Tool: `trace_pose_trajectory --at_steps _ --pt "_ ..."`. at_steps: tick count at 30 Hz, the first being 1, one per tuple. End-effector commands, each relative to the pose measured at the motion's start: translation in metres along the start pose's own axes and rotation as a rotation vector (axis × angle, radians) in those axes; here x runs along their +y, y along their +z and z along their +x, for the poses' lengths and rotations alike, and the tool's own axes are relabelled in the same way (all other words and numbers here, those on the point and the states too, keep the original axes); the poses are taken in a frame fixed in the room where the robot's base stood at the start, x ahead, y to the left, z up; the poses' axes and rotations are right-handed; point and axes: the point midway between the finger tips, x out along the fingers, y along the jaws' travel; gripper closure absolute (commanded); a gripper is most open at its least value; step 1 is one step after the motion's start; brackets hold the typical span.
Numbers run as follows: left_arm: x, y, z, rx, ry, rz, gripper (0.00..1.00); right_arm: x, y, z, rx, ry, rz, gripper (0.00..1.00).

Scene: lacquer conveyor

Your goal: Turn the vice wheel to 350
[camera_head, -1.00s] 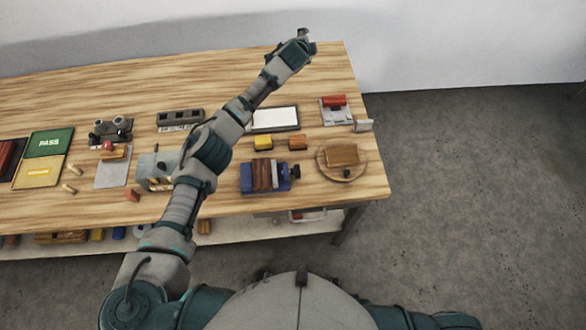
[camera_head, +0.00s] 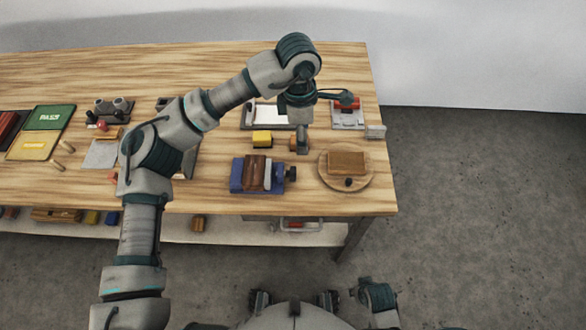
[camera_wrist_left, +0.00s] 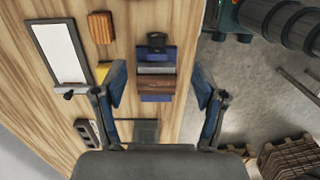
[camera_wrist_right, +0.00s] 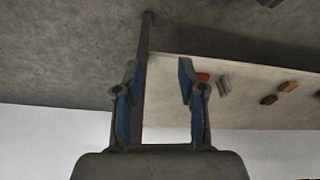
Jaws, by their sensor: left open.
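The vice (camera_head: 240,178) is blue with brown and grey blocks between its jaws, near the table's front edge. Its dark wheel (camera_head: 291,174) sticks out from its right side. In the left wrist view the vice (camera_wrist_left: 157,84) shows beyond and between my fingers, with the wheel (camera_wrist_left: 156,42) at its upper end. My left gripper (camera_head: 302,147) points down, above and behind the wheel in the head view. Its fingers (camera_wrist_left: 160,82) are spread and empty, apart from the vice. My right gripper (camera_wrist_right: 159,72) is open and empty, facing the table's underside region. Any number or scale on the wheel cannot be read.
A round wooden board (camera_head: 328,180) with a block (camera_head: 346,162) stands right of the wheel. A yellow block (camera_head: 262,138), a white panel (camera_head: 263,113) and a red-topped device (camera_head: 348,103) lie behind. The table (camera_head: 215,198) has clear room at its front edge.

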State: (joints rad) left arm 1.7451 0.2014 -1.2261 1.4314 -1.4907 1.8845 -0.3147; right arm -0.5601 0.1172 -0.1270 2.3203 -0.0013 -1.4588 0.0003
Motion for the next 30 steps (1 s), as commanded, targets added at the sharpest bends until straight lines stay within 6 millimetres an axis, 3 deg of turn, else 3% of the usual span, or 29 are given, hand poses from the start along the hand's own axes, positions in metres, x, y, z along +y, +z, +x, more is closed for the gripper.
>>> trace_pose_trajectory --at_steps 3,7,17,24,30 --pt "0.002 -0.016 0.003 0.064 0.023 -0.011 0.29 -0.002 0.0 -0.006 0.001 0.002 0.0 0.6" --pt "0.003 -0.021 0.018 0.067 0.022 -0.012 0.29 -0.003 -0.001 -0.012 0.003 0.003 0.001 0.6" --pt "0.003 -0.019 0.095 0.068 0.018 -0.009 0.29 0.001 -0.001 -0.036 0.022 0.0 0.002 0.6" --pt "0.004 -0.022 0.146 0.068 0.019 -0.01 0.29 -0.003 -0.028 -0.028 0.147 -0.007 -0.002 0.6" --pt "0.005 -0.026 0.169 0.065 0.022 -0.01 0.29 -0.006 -0.041 -0.028 0.208 -0.009 -0.005 0.6"
